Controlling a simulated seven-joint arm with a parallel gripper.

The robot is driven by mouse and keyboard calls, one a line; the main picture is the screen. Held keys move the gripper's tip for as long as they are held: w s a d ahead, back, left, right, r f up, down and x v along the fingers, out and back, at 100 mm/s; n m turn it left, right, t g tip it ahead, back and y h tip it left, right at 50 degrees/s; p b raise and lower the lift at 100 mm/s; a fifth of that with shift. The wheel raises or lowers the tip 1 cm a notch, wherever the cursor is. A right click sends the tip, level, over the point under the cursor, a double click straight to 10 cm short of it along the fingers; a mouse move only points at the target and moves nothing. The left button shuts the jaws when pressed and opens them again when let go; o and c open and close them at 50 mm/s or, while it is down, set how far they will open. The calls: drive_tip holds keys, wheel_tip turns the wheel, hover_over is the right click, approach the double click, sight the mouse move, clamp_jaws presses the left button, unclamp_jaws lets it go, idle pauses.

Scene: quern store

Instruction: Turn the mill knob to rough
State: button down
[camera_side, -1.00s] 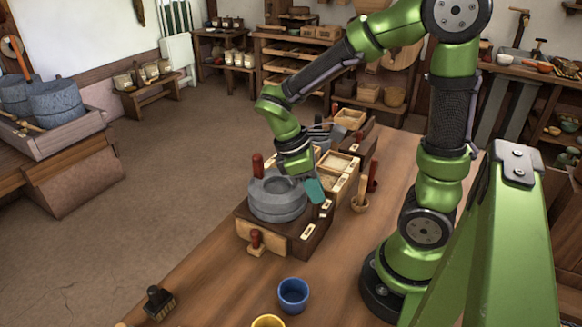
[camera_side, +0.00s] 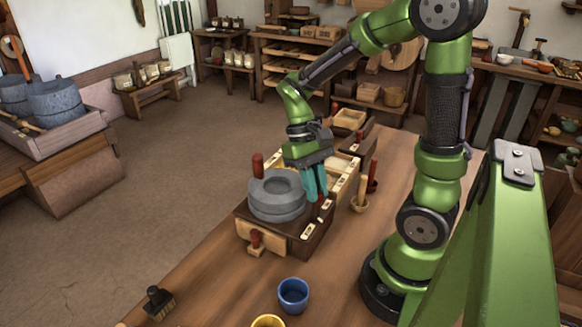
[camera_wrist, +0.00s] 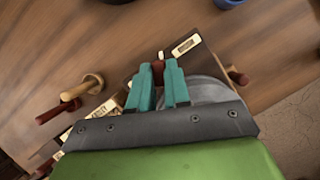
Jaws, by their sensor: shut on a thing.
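The grey stone mill (camera_side: 277,197) sits on a dark wooden base (camera_side: 240,213) on the bench. My gripper (camera_side: 318,198) points down at the base's right edge, beside the stone. In the wrist view, the teal fingers (camera_wrist: 160,76) are closed on the small red mill knob (camera_wrist: 158,66), mostly hidden between them. A pale label reading ROUGH (camera_wrist: 186,45) lies just beyond the fingertips, a little to the right. Another pale label (camera_wrist: 102,108) lies to the left of the fingers; its word is hard to read. The knob's pointing direction is hidden.
A red-topped upright handle (camera_side: 257,164) rises from the stone. Wooden boxes (camera_side: 345,184) and a wooden pestle-like tool (camera_side: 361,195) stand behind and right. A blue cup (camera_side: 293,294) and a brush (camera_side: 158,302) are in front.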

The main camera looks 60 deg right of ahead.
drive_tip(key=m+t+y, duration=0.1)
drive_tip(key=m, duration=0.3)
drive_tip(key=shift+d+m, duration=0.1)
drive_tip(key=shift+m, duration=0.2)
idle(0.5)
drive_tip(key=c, duration=1.1)
unclamp_jaws()
drive_tip(key=v, duration=1.7)
drive_tip(key=shift+s+d, duration=0.3)
drive_tip(key=shift+d, duration=0.05)
drive_tip(key=shift+f, duration=0.1)
